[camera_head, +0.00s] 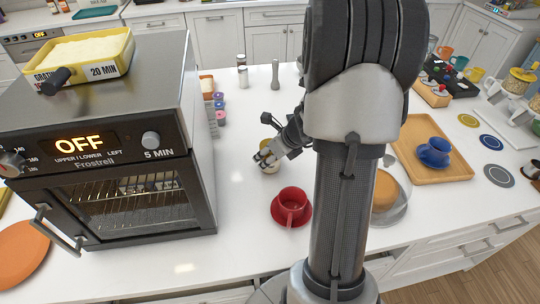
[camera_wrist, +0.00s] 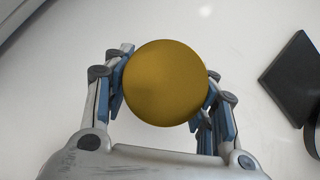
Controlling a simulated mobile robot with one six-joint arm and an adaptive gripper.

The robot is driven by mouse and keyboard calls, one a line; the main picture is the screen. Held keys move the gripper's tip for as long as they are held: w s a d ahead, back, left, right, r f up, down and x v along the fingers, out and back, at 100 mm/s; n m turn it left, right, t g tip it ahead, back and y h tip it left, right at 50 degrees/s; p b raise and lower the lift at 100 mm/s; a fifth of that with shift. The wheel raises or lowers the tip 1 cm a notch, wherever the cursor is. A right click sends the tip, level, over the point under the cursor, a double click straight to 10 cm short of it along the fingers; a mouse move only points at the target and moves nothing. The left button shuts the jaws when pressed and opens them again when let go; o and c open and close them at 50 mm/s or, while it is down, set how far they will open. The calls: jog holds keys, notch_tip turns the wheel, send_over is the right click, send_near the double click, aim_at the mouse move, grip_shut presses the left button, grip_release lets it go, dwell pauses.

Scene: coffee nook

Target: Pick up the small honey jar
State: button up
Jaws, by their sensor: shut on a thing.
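The small honey jar shows in the wrist view as a round, golden-yellow lid (camera_wrist: 165,83) seen from above. Its sides are mostly hidden under the lid. My gripper (camera_wrist: 166,90) has its blue-padded fingers closed on the jar from both sides. In the head view my gripper (camera_head: 266,160) is low over the white counter, between the oven and the red cup. A small pale part of the jar (camera_head: 270,169) shows between the fingers there. I cannot tell whether the jar touches the counter.
A red cup (camera_head: 291,203) on a red saucer stands just in front of my gripper. The oven (camera_head: 110,140) is to the left. Spice jars (camera_head: 219,108) and shakers stand behind. A wooden tray with a blue cup (camera_head: 434,153) is to the right. A dark object (camera_wrist: 292,80) lies right of the jar.

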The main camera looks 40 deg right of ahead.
notch_tip(320, 180, up, 20)
jog(key=p, duration=1.1)
